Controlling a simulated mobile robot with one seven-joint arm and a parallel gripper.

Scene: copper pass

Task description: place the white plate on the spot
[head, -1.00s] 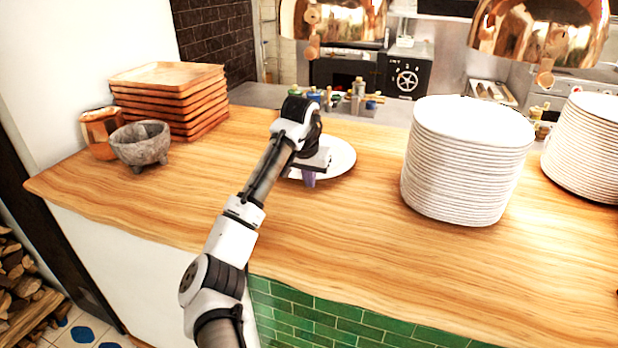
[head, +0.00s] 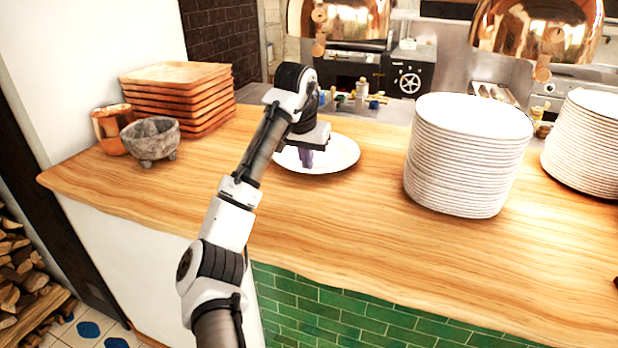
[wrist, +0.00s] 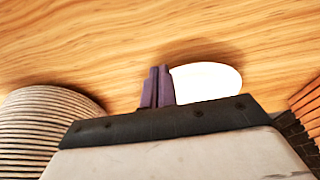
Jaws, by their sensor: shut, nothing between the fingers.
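The white plate (head: 341,152) lies flat on the wooden counter in the head view, between the wooden trays and the tall plate stack. My gripper (head: 306,159) shows in front of its left part in that view, and my wrist hides some of its far left edge. In the wrist view the purple fingers (wrist: 157,87) are together with nothing between them, and the plate (wrist: 210,80) shows just right of them, partly hidden by my gripper body. I cannot tell the height of the fingertips above the counter. No marked spot is visible.
A tall stack of white plates (head: 465,165) stands right of the plate, another stack (head: 583,150) at the far right. Wooden trays (head: 180,100), a stone mortar (head: 151,143) and a copper cup (head: 108,130) stand at the left. Copper lamps (head: 338,20) hang above. The counter front (head: 350,220) is clear.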

